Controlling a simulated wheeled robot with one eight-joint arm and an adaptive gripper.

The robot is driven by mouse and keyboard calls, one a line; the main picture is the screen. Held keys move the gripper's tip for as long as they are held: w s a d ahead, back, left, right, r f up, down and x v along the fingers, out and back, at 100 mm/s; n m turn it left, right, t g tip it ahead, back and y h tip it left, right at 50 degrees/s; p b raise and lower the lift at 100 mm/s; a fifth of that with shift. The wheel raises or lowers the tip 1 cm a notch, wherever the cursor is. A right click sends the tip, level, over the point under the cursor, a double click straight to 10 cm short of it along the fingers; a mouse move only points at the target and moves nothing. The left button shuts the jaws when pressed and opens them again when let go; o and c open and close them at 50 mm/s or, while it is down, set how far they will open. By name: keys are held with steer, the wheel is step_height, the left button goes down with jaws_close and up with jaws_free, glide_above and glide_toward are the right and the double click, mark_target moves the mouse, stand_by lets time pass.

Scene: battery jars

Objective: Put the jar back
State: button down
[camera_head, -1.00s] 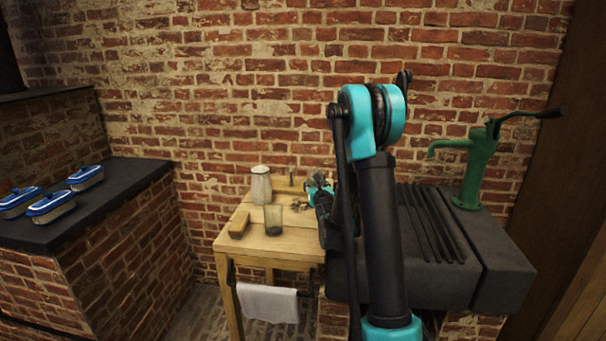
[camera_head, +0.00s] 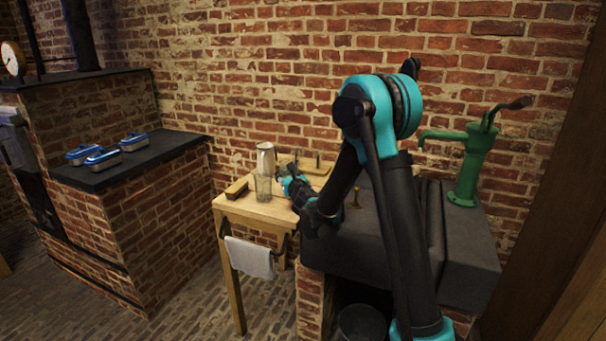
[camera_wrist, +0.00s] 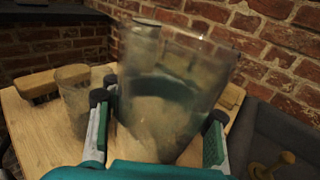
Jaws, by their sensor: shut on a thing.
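My gripper (camera_wrist: 157,136) has its two fingers around a clear, greyish glass jar (camera_wrist: 185,80), which looks tilted in the wrist view. I cannot tell whether its base touches the wooden table (camera_wrist: 25,125). In the head view my gripper (camera_head: 292,184) is over the table's right part, and the held jar cannot be made out there. A second clear glass jar (camera_wrist: 72,95) stands on the table left of my gripper; it also shows in the head view (camera_head: 263,188). A pale pitcher (camera_head: 265,158) stands behind it.
A wooden brush (camera_head: 237,188) lies at the table's left. A dark stone sink (camera_head: 458,240) with a green hand pump (camera_head: 472,160) is to the right, with a small brass object (camera_head: 355,198) there. A brick wall closes the back. A white cloth (camera_head: 250,257) hangs in front.

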steer(key=shift+s+a+f, duration=0.1)
steer(key=shift+s+f, duration=0.05)
steer(key=shift+f, duration=1.55)
steer(key=shift+s+f, duration=0.1)
steer(key=shift+f, duration=1.55)
steer(key=shift+f, duration=0.4)
